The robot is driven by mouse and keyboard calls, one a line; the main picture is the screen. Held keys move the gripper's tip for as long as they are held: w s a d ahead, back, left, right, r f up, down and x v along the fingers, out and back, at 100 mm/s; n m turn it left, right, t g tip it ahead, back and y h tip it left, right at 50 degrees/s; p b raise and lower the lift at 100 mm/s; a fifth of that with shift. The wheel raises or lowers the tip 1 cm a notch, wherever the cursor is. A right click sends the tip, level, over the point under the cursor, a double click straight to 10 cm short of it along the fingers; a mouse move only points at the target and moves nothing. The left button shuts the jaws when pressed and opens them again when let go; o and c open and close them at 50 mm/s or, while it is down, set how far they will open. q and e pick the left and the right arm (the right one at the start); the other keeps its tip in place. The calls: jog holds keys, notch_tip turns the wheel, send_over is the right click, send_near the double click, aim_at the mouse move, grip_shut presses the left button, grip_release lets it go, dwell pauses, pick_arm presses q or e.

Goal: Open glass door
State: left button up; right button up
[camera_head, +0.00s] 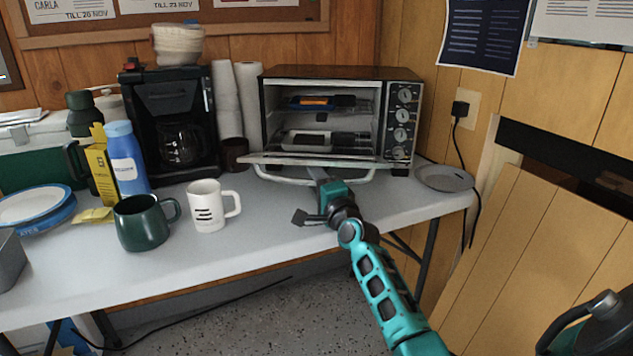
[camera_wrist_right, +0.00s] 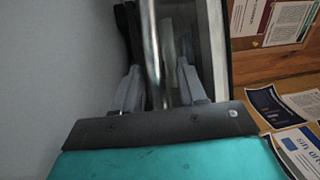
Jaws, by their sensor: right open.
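The toaster oven (camera_head: 340,74) stands at the back right of the table. Its glass door (camera_head: 290,160) is folded down at the front, near level, and the inside shows. The curved metal handle (camera_head: 272,177) runs along the door's front edge. My right gripper (camera_head: 312,194) is at the front of the door, by the middle of the handle. In the right wrist view the two grey fingers (camera_wrist_right: 158,88) are apart, with the handle bar (camera_wrist_right: 152,45) running up between them. I cannot tell whether they touch it. My left gripper is not in view.
A white mug (camera_head: 207,208) and a green mug (camera_head: 139,225) stand left of my right gripper. A coffee maker (camera_head: 168,100) stands left of the oven. A grey plate (camera_head: 444,179) lies right of it. The table front (camera_head: 255,245) is clear.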

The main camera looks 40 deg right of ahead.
jog(key=shift+r, duration=0.1)
pick_arm(q)
jog(key=p, duration=0.1)
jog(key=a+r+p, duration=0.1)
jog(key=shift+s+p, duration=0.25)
jog(key=shift+p, duration=0.05)
pick_arm(e)
jog(key=v, duration=1.3)
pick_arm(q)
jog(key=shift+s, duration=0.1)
